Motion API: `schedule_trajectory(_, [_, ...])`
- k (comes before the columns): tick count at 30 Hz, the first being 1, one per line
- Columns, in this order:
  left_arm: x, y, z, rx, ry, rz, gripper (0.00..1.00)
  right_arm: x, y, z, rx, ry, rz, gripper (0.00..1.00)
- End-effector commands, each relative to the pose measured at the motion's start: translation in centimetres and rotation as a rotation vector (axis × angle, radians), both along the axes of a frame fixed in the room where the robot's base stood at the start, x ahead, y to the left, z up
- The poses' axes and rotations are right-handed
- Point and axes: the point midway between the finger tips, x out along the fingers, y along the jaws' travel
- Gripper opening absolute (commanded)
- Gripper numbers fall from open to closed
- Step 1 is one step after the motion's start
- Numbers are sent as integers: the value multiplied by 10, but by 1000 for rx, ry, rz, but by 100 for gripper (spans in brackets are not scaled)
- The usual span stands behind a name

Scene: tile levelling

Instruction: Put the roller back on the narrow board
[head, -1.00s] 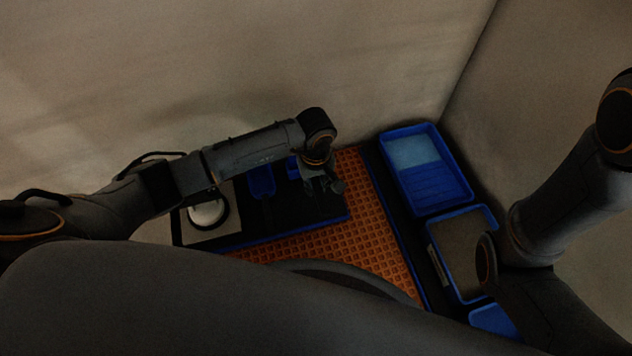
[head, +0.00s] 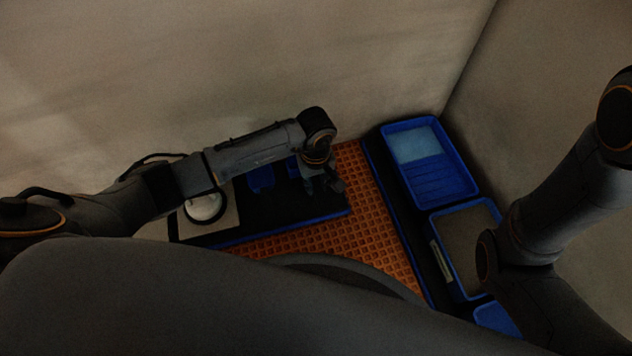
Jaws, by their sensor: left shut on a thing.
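My left gripper (head: 328,186) is at the right end of the dark narrow board (head: 285,218), which has a blue front edge. It is shut on a small dark thing, which seems to be the roller, but the picture is too dark to make out its shape. I cannot tell whether that thing touches the board. My left arm hides part of the board. My right arm is at the right, but its gripper is out of view.
Two blue pieces (head: 262,179) lie on the board, beside a pale square with a white round thing (head: 203,206). An orange grid mat (head: 370,225) lies in front and to the right. A blue paint tray (head: 433,178) and a blue-rimmed bin (head: 468,208) stand right. Walls close the back.

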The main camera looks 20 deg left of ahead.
Motion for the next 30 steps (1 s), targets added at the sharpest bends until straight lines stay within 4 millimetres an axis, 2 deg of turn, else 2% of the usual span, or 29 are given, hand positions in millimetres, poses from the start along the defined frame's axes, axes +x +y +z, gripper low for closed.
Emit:
schedule_trajectory(10, [1, 0, -7, 0, -2, 0, 0, 0, 0, -6, 0, 1, 0, 40])
schedule_trajectory(11, [1, 0, -7, 0, -2, 0, 23, 0, 0, -6, 0, 1, 0, 40])
schedule_trajectory(14, [1, 0, -6, 0, -1, 0, 44, 0, 0, -5, 0, 1, 0, 40])
schedule_trajectory(15, [1, 0, -6, 0, -1, 0, 46, 0, 0, -5, 0, 1, 0, 40])
schedule_trajectory(25, [1, 0, -4, 1, -1, 0, 46, 3, 0, -5, 2, 6, -1, 40])
schedule_trajectory(30, [2, 1, 19, 0, -6, -2, 46, 2, 0, -5, 1, 4, -1, 40])
